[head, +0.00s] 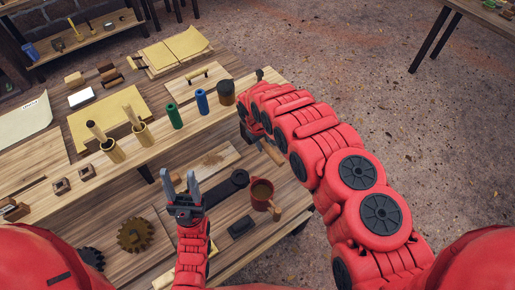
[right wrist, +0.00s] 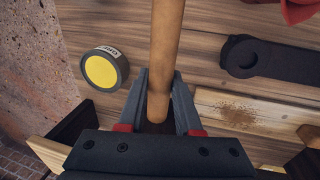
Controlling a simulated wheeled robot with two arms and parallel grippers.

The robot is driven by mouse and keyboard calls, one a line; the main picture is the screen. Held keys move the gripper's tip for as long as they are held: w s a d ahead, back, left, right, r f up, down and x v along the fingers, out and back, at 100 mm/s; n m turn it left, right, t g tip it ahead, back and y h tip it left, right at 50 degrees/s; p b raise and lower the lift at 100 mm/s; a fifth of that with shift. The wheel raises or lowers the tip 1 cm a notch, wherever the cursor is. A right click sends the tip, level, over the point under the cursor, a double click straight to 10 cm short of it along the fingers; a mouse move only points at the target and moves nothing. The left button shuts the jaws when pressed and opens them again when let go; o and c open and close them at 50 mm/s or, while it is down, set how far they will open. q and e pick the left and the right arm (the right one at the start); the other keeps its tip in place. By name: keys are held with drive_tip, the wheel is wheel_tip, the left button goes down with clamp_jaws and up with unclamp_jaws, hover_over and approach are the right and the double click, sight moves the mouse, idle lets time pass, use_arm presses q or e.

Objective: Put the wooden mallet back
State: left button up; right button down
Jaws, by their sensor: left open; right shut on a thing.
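The wooden mallet shows as a round brown handle (right wrist: 166,45) in the right wrist view. It runs from the top edge down between the fingers of my right gripper (right wrist: 160,100), which is shut on it. The mallet's head is out of that view. My left gripper (head: 181,183) is open and empty above the lower shelf, left of a red pot (head: 257,203).
Green (head: 175,116), blue (head: 202,102) and brown (head: 226,92) containers stand along the upper shelf. A brown gear (head: 135,235) and a dark tool (head: 226,187) lie on the lower shelf. A yellow-faced roll (right wrist: 101,72) lies left of the handle.

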drive_tip(key=x, duration=0.2)
drive_tip(key=b+x, duration=0.1)
drive_tip(key=shift+s+a+f, duration=0.1)
drive_tip(key=shift+a+f, duration=0.2)
drive_tip(key=shift+f, duration=0.05)
drive_tip(key=shift+a+f+b, duration=0.1)
drive_tip(key=shift+f+b, duration=0.2)
drive_tip(key=x, duration=0.1)
drive_tip(key=b+x, duration=0.2)
drive_tip(key=shift+s+a+f, duration=0.1)
drive_tip(key=shift+s+f, duration=0.15)
drive_tip(key=shift+w+r, duration=0.1)
drive_tip(key=c, duration=1)
unclamp_jaws()
drive_tip(key=shift+c, duration=0.2)
drive_tip(key=o, duration=0.4)
drive_tip(key=shift+o, duration=0.2)
